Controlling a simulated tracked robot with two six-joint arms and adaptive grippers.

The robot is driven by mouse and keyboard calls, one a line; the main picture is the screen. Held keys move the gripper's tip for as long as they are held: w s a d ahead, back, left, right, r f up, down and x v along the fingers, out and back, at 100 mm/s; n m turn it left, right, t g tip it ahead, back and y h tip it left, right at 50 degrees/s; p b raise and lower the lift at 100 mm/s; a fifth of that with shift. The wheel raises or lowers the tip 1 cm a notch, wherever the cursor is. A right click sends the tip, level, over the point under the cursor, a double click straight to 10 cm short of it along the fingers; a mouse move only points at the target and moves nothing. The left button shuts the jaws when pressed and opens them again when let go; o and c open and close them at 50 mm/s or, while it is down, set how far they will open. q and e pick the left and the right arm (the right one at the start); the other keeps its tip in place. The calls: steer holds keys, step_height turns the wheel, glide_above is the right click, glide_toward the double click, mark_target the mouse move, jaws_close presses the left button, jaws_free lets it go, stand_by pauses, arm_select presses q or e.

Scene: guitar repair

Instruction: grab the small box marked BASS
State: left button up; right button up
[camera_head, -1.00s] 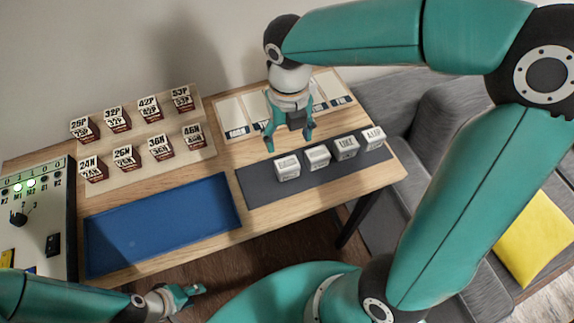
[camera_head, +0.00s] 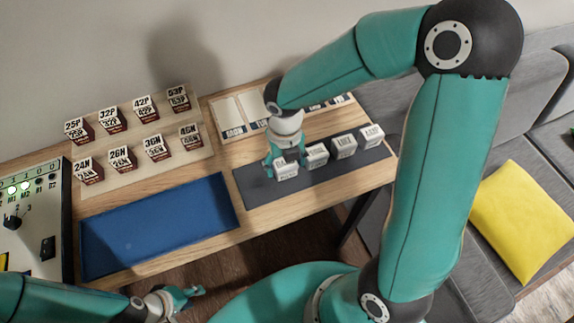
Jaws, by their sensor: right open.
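Several small white boxes stand in a row on the dark grey mat (camera_head: 262,197). The leftmost white box (camera_head: 287,172) has print on it too small to read surely, so I cannot tell which box is marked BASS. The others are a second box (camera_head: 317,155), a third box (camera_head: 344,147) and a rightmost box (camera_head: 371,136). My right gripper (camera_head: 286,166) is open and low at the leftmost box, its fingers beside it; the contact is unclear. My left gripper (camera_head: 194,292) is low in front of the table, away from the boxes; its opening is unclear.
A blue mat (camera_head: 160,225) lies empty at the table's front left. A stepped wooden rack (camera_head: 137,146) with several labelled boxes stands behind it. Light trays (camera_head: 228,112) line the back. A control panel (camera_head: 38,220) is at the left; a sofa stands right of the table.

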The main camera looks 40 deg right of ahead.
steer(key=c, duration=1)
steer(key=shift+r, duration=0.1)
